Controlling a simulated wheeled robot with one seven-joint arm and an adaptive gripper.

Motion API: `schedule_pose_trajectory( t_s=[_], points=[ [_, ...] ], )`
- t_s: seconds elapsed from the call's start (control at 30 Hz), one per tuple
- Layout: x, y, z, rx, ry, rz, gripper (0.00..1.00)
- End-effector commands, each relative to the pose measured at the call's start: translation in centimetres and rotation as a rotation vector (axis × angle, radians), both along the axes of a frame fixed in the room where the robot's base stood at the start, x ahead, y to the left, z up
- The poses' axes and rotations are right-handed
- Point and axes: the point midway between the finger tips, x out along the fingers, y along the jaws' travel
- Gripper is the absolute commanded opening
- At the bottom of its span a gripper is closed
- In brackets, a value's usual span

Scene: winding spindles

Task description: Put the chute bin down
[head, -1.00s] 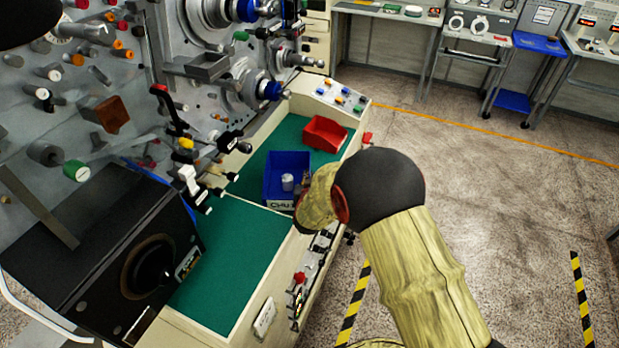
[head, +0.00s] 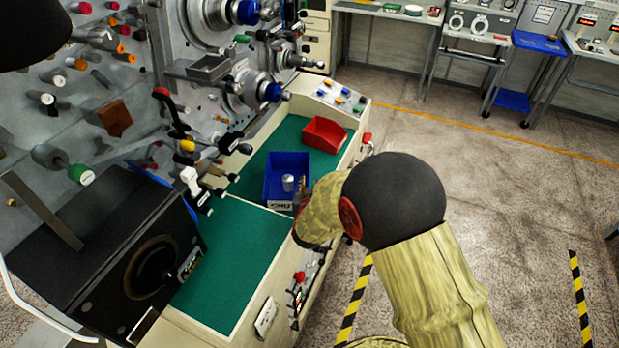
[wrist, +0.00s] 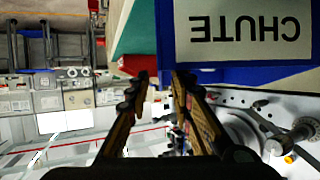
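The blue chute bin (head: 291,162) sits upright on the green bench top (head: 238,240), with a small pale cylinder (head: 288,183) inside. Its white label shows at its near side, partly hidden by my gripper. In the wrist view the bin (wrist: 240,73) fills the upper right, its CHUTE label upside down. My gripper (wrist: 161,75) is open, its two fingers apart with a narrow gap and nothing visible between them. The fingertips are close to the bin's edge; I cannot tell whether they touch it. In the head view my gripper is beside the bin's near right corner.
A red bin (head: 325,133) stands behind the blue bin on the bench. The machine panel with pegs and spindles (head: 110,90) rises at the left. A black box (head: 110,250) stands at the near left. The green top in front of the bin is clear.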

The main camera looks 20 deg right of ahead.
Motion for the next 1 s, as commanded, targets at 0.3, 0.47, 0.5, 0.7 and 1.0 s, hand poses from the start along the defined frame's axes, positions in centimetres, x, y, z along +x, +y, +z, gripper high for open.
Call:
schedule_pose_trajectory(
  t_s=[0.3, 0.47, 0.5, 0.7, 1.0],
  points=[
    [-4.5, 1.9, 2.1, -0.001, -0.001, 0.001, 0.23],
    [-5.1, 2.3, 2.8, 0.008, 0.001, 0.007, 0.23],
    [-5.1, 2.6, 3.2, 0.018, 0.005, 0.016, 0.23],
    [-5.0, 5.8, 8.4, 0.12, 0.064, 0.131, 0.23],
    [-11.6, 10.3, 17.2, 0.209, 0.257, 0.338, 0.23]
  ],
)
